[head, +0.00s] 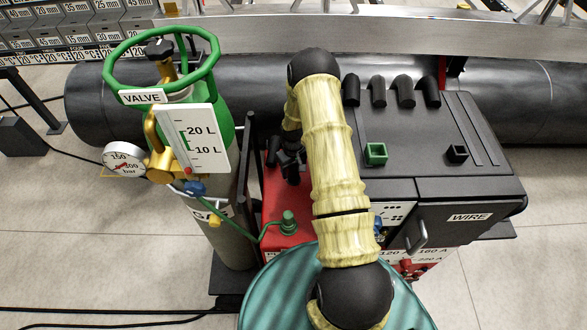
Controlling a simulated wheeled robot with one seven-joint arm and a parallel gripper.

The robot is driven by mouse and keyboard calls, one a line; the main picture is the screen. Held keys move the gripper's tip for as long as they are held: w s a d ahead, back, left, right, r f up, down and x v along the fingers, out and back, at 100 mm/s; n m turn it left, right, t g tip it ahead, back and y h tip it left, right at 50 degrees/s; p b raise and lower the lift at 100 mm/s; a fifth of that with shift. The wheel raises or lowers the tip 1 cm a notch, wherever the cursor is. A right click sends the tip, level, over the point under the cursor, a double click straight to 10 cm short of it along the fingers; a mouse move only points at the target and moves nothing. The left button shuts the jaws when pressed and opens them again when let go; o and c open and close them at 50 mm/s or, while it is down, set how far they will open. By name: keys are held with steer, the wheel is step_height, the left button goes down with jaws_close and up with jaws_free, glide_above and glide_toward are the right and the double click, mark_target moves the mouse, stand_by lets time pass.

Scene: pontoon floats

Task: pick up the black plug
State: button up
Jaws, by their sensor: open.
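No black plug shows clearly in the head view. A dark upright piece (272,151) stands at the back of the red box (285,238), just left of my gripper, and may be the plug; I cannot tell for certain. My gripper (291,178) points down over the red box, partly hidden by my own arm. It is open, and I see nothing held in it. I cannot tell whether it touches the dark piece. A green plug-like fitting (288,221) with a green hose sits nearer on the red box.
A gas cylinder with a green valve wheel (165,58) and gauge (124,159) stands left. At right, a dark machine top (420,130) bears a green square holder (376,154), a black square holder (457,154) and several black elbows (405,90). A teal drum (262,300) is in front.

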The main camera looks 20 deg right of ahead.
stand_by(0.4)
steer(key=c, duration=1.1)
steer(key=shift+r, duration=0.1)
step_height(320, 180, up, 10)
steer(key=b, duration=0.3)
steer(key=shift+r+p, duration=1.95)
steer(key=shift+r, duration=0.9)
